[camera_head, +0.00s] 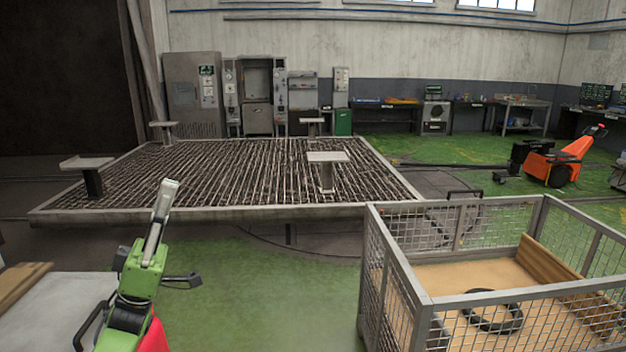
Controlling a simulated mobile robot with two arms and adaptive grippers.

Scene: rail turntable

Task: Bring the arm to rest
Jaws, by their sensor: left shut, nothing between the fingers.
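My left arm comes in at the lower left, with a green body and black parts sticking out from its sides. Its slim grey end points up and away, and I take this to be my left gripper (168,190). It looks shut and empty, though the fingers are too small to make out well. In the picture it stands in front of the near edge of the turntable platform (230,212), and nothing appears to touch it. My right gripper is not in view.
A wire-mesh crate (398,270) stands at the lower right with a black ring (492,328) inside. A pale tabletop (65,305) with wooden boards (18,285) is at the lower left. Green floor (270,285) lies clear between. An orange machine (562,160) stands far right.

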